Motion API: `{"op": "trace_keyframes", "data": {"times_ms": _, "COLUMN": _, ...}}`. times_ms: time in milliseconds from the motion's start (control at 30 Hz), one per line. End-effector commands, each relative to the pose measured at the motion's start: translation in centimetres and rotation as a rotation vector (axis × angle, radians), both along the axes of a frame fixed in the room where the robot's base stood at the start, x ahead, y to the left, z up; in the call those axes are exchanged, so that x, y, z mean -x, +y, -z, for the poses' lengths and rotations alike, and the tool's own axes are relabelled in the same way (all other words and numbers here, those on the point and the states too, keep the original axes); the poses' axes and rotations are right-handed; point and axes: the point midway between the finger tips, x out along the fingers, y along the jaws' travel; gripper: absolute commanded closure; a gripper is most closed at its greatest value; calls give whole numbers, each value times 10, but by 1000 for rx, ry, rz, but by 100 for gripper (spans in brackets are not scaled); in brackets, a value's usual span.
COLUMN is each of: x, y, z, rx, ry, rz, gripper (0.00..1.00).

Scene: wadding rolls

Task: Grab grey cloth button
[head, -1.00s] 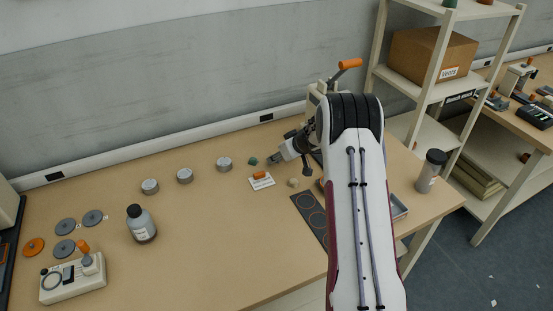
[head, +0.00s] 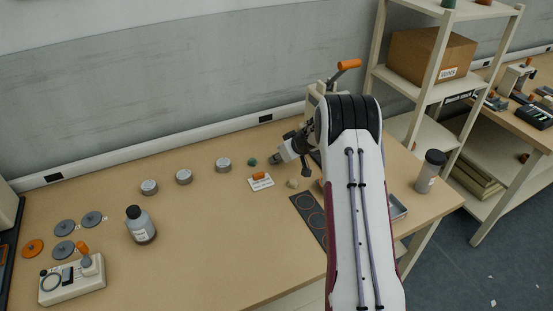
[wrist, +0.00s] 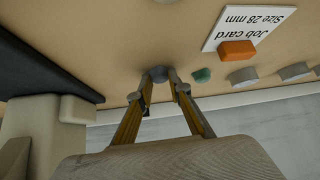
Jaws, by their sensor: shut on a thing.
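My gripper (head: 274,158) is low over the bench, right of a small green button (head: 252,161). In the wrist view its two fingertips (wrist: 160,80) are closed around a small grey cloth button (wrist: 158,73). The button sits between the tips, at or very near the bench top; I cannot tell whether it is lifted. In the head view the gripper mostly hides it. The green button also shows beside the right fingertip in the wrist view (wrist: 202,75), apart from it.
A job card (head: 261,184) with an orange piece (head: 259,176) lies in front of the gripper. A beige button (head: 293,183) and a dark mat with circles (head: 306,208) lie nearby. Several round tins (head: 223,165) stand left. A press with an orange handle (head: 349,64) stands behind my arm.

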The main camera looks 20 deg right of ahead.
Motion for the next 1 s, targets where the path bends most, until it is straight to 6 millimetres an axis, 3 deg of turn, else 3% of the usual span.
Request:
{"op": "trace_keyframes", "data": {"times_ms": 367, "x": 0, "y": 0, "z": -14, "rx": 0, "ry": -1, "rz": -1, "gripper": 90}}
{"op": "trace_keyframes", "data": {"times_ms": 1000, "x": 0, "y": 0, "z": -91, "rx": 0, "ry": -2, "rz": -1, "gripper": 90}}
